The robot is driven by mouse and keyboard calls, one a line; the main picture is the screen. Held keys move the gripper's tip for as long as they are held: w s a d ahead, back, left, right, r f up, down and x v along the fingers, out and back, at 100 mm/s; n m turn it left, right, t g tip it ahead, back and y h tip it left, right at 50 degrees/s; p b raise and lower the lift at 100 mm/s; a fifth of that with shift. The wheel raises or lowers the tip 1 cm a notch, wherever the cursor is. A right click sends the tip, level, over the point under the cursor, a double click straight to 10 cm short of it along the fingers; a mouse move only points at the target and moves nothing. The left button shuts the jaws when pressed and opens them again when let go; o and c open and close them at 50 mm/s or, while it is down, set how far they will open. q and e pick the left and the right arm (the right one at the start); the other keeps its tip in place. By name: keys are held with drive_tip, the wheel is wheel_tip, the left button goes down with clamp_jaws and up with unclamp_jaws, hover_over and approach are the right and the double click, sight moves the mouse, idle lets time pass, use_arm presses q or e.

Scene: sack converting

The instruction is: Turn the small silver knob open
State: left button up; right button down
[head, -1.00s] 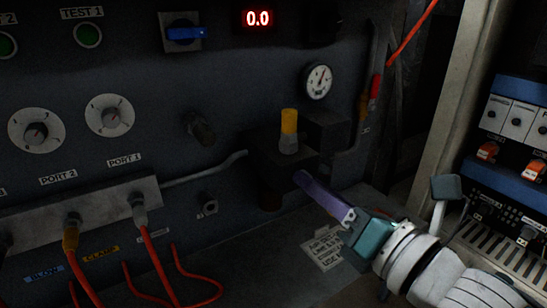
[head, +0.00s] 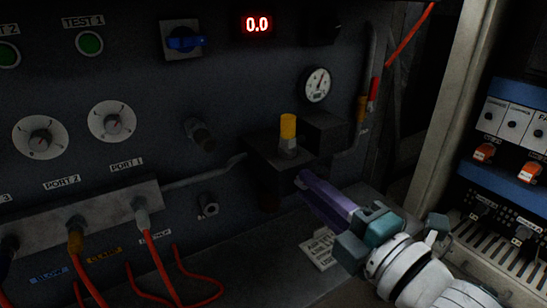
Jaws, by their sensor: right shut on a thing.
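My right gripper (head: 302,184) reaches in from the lower right. Its long purple fingers are shut, with their tips against the lower front of a dark valve block (head: 268,158). What they grip there, at the place of the small silver knob, is hidden by the fingertips. A yellow-topped stem with a silver base (head: 288,138) stands upright on top of the block, above the fingers and apart from them. My left gripper is not in view.
A round pressure gauge (head: 317,85) sits above the block. A metal pipe (head: 205,175) runs left from it to a manifold (head: 110,205) with red hoses (head: 157,262). A small fitting (head: 208,204) sits left of the block. A breaker panel (head: 505,150) stands at right.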

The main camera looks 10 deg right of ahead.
drive_tip(key=shift+m+g+p, duration=0.3)
drive_tip(key=shift+m+p, duration=0.1)
drive_tip(key=shift+m, duration=17.2)
drive_tip(key=shift+r, duration=0.1)
drive_tip(key=c, duration=0.8)
unclamp_jaws()
drive_tip(key=shift+o, duration=0.2)
